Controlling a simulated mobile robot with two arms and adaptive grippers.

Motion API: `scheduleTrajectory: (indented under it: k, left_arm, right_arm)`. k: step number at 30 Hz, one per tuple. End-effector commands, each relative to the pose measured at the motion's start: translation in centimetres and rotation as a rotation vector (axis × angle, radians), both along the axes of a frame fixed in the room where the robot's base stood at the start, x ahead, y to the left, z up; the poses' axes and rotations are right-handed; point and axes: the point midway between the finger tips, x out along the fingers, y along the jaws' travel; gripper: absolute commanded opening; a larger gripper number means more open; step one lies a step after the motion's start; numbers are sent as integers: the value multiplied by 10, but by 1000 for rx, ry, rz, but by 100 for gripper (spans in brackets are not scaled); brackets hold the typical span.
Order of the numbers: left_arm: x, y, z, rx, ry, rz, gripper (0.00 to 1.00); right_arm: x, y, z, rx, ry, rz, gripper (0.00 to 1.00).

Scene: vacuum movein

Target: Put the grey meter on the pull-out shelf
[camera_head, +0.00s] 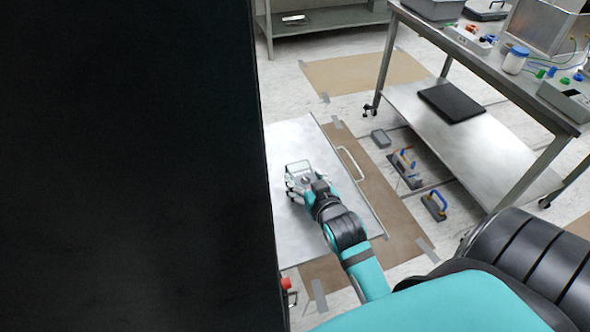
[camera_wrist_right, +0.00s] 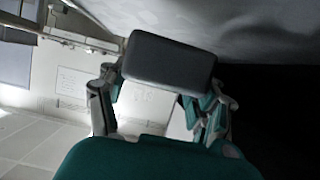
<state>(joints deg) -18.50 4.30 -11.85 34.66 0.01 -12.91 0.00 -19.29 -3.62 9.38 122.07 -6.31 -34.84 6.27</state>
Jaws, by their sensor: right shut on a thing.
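The grey meter (camera_head: 297,168) is a small box with a light face, over the pale pull-out shelf (camera_head: 345,205). My right gripper (camera_head: 301,182) is shut on it. In the right wrist view the meter (camera_wrist_right: 170,65) shows as a dark grey rounded block between the fingers of the right gripper (camera_wrist_right: 155,95). A pale grey surface fills the top of that view, close to the meter; whether they touch I cannot tell. The shelf has a white handle (camera_head: 352,163) along its right edge. My left gripper is not in view.
A large black panel (camera_head: 130,170) fills the left and hides the shelf's inner part. Trowel-like tools (camera_head: 434,205) and a grey block (camera_head: 380,138) lie on the floor to the right. A metal cart (camera_head: 470,150) with a cluttered top stands at the upper right.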

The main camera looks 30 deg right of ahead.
Motion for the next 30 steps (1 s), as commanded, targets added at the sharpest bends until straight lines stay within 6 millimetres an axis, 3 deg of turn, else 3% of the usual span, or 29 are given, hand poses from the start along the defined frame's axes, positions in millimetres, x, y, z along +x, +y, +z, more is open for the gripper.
scheduleTrajectory:
  k: [3,9,13,19,24,30]
  left_arm:
    - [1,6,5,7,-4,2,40]
    - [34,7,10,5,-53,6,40]
    - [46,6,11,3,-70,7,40]
    - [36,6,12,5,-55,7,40]
    - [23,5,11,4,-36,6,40]
    - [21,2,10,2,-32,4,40]
  right_arm:
    - [32,-8,0,-1,-5,0,22]
    - [61,-15,-4,-1,-3,0,22]
    - [65,-16,-11,0,1,-1,22]
    - [65,-16,-37,1,1,-1,22]
    - [65,-16,-40,-1,-2,-1,22]
    - [65,-15,-43,-1,-1,-1,22]
